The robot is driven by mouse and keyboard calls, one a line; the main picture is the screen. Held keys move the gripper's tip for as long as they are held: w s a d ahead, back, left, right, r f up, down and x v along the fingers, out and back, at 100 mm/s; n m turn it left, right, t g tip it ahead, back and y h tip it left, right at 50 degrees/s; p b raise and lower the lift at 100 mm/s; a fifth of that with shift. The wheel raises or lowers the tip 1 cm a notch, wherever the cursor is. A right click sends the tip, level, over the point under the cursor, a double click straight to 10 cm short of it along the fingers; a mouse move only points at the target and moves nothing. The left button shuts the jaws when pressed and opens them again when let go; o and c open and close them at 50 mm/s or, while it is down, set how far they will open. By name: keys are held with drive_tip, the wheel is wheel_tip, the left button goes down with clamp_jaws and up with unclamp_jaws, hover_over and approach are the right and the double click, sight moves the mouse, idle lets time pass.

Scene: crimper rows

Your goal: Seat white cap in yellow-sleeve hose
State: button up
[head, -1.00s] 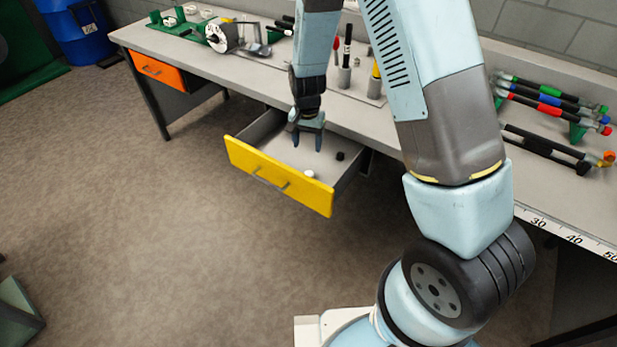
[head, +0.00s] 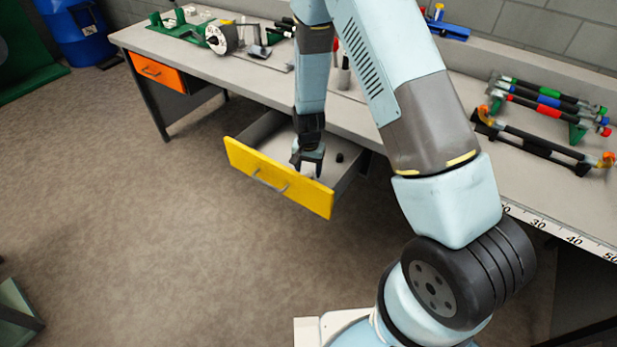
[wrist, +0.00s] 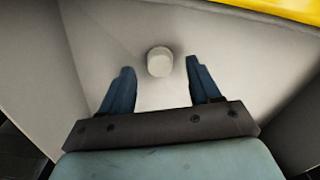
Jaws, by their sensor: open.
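The white cap (wrist: 160,61) lies on the pale floor of the open yellow-fronted drawer (head: 275,180). In the wrist view it shows between and slightly beyond my fingertips, apart from both. My gripper (head: 308,171) is open, pointing down into the drawer above the cap; in the head view the fingers mostly hide the cap. Several hoses lie on a rack at the right of the bench, with green (head: 521,85), blue (head: 548,102) and red (head: 524,101) parts. I cannot make out a yellow sleeve on any of them.
A small black cap (head: 339,157) lies in the drawer right of my gripper. The drawer walls surround the gripper. The bench (head: 190,45) carries a green fixture and a round white-faced device (head: 219,38) at left. An orange drawer (head: 157,72) is shut. The floor in front is clear.

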drive_tip(key=shift+f, duration=1.15)
drive_tip(key=c, duration=1.1)
